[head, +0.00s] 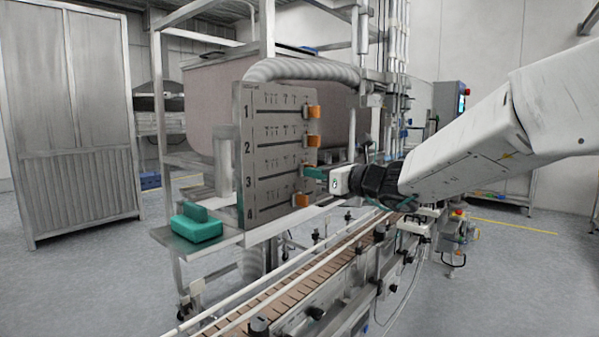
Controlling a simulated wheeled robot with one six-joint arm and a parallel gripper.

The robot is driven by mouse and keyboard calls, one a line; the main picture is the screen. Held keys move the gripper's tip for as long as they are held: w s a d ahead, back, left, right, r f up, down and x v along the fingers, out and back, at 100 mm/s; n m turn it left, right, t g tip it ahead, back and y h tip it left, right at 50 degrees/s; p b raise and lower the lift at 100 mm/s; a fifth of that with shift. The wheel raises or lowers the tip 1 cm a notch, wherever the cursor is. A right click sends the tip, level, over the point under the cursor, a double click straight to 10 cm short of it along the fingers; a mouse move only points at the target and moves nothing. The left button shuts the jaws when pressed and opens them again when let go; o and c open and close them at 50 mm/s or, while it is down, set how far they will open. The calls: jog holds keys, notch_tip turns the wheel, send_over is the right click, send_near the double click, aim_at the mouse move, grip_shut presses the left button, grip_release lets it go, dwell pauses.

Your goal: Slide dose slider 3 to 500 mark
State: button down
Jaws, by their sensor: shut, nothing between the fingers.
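A grey dose panel (247,160) stands on the filler frame, with rows numbered 1 to 4 down its left edge. Each row has a slot and scale marks too small to read. Dose slider 3, an orange block (308,167), is at the right end of row 3, partly hidden by my fingers. My gripper (309,173) has green fingertips, comes in from the right and is shut with nothing held. Its tips are at slider 3; I cannot tell whether they touch it.
Other orange sliders sit at the right ends of row 1 (314,111), row 2 (313,140) and row 4 (301,200). A green block (197,228) lies on a shelf at lower left. A grey hose (300,70) passes above the panel; a conveyor (300,277) runs below.

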jog(key=shift+w+d, duration=0.4)
jog(key=shift+w, duration=0.1)
jog(key=shift+s+a, duration=0.1)
jog(key=shift+s, duration=0.05)
jog(key=shift+s+a, duration=0.35)
jog(key=shift+s, duration=0.1)
jog(key=v, duration=0.8)
dwell(0.5)
